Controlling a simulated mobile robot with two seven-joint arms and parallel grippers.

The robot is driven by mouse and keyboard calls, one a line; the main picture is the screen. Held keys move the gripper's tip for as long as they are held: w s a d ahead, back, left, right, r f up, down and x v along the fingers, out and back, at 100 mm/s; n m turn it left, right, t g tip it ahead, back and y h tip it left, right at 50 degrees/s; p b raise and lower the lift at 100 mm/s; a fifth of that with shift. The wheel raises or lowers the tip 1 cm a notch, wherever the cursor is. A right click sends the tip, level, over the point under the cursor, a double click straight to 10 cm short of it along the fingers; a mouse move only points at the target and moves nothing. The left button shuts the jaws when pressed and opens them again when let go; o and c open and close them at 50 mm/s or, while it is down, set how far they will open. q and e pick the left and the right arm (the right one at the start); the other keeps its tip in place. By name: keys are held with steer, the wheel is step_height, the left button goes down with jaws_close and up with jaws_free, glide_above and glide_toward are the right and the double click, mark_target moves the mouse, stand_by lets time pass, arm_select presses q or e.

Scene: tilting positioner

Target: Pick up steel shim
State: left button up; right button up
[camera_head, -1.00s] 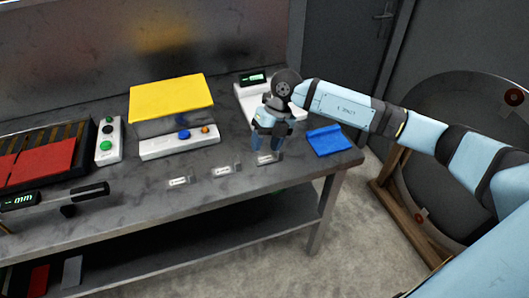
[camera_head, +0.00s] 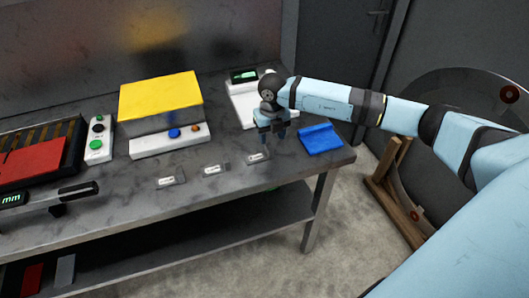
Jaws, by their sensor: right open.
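Three small grey metal pieces with white labels lie in a slanting row near the front edge of the bench. They are a left one (camera_head: 167,182), a middle one (camera_head: 213,170) and a right one (camera_head: 258,157). The labels are too small to read, so I cannot tell which is the steel shim. My right gripper (camera_head: 272,141) is open and points down, just behind and to the right of the right piece. It looks empty and apart from that piece. My left gripper is out of view.
A yellow-topped box (camera_head: 161,97) and a red-and-black rack (camera_head: 35,160) stand farther left.

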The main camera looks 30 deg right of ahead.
mark_target(270, 147)
steer(key=f, duration=0.3)
steer(key=f+p, duration=0.1)
steer(key=f, duration=0.1)
steer(key=shift+s+a+f, duration=0.1)
steer(key=shift+s+a, duration=0.05)
steer(key=shift+a, duration=0.15)
jaws_close()
